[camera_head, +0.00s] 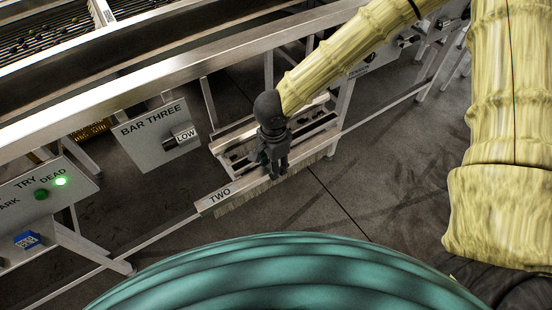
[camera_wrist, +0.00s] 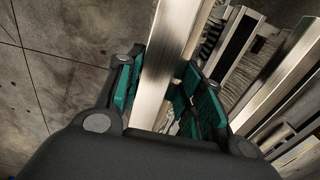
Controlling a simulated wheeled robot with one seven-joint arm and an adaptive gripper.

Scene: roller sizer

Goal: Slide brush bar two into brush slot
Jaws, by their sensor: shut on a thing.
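Brush bar two (camera_head: 214,198) is a long pale metal bar marked TWO with bristles along its lower edge. My gripper (camera_head: 272,168) is shut on it near its middle and holds it roughly level. In the wrist view the bar (camera_wrist: 172,55) runs between the green-padded fingers of my gripper (camera_wrist: 158,98). Just behind the bar in the head view is a metal frame (camera_head: 225,143) with dark strips in it. It shows at the right of the wrist view too. I cannot tell whether this frame holds the brush slot, or whether the bar touches it.
A panel marked BAR THREE (camera_head: 160,135) with a LOW tag stands left of the frame. A panel (camera_head: 45,190) with a lit green lamp is at far left. A long metal rail (camera_head: 150,90) runs above. Open concrete floor (camera_head: 370,185) lies to the right.

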